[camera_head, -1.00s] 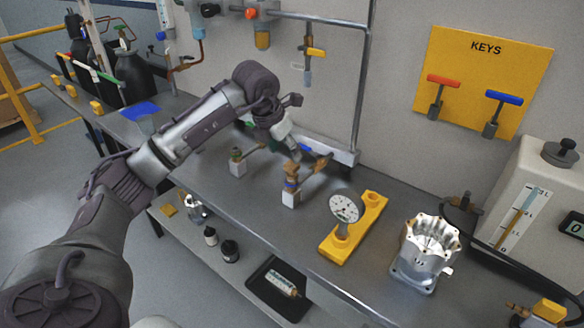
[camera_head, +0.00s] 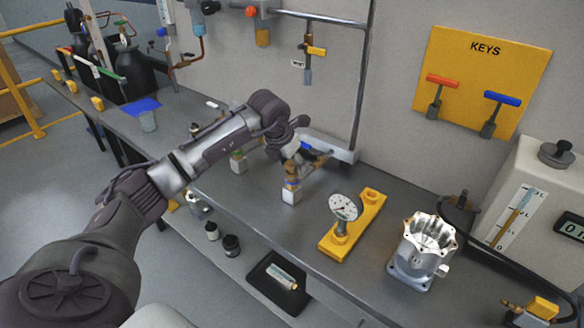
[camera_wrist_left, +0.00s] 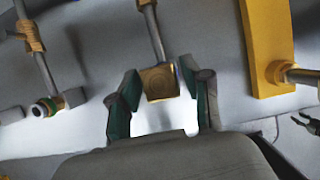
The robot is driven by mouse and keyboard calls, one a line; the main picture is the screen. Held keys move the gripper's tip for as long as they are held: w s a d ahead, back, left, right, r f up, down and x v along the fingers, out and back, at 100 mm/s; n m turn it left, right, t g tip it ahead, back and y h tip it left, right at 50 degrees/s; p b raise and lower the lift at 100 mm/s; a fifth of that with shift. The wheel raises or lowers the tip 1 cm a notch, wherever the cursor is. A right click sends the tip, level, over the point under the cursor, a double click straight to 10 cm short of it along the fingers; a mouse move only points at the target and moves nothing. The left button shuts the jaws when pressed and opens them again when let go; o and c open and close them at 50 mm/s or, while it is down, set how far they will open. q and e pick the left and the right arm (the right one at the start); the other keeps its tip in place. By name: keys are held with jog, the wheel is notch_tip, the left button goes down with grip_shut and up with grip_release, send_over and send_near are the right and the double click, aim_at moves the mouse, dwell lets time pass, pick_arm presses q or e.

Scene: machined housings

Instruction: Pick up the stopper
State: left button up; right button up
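My left gripper (camera_head: 302,157) is over the bench at a brass fitting (camera_head: 292,172) on a small white block (camera_head: 291,196). In the left wrist view the two green-padded fingers (camera_wrist_left: 160,92) stand apart. A square brass piece (camera_wrist_left: 160,82) with a grey rod shows between the fingers, close to both pads; I cannot tell whether they touch. I cannot tell for sure which part is the stopper; the gripper partly hides the fitting in the head view.
A gauge (camera_head: 344,207) stands on a yellow fixture (camera_head: 336,249) to the right. Beyond it is a machined housing (camera_head: 421,252). Another small white block (camera_head: 238,164) is to the left. A lower shelf holds bottles (camera_head: 231,245) and a black tray (camera_head: 263,296).

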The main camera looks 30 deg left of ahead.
pick_arm(q)
grip_shut()
jog(key=shift+r, duration=0.15)
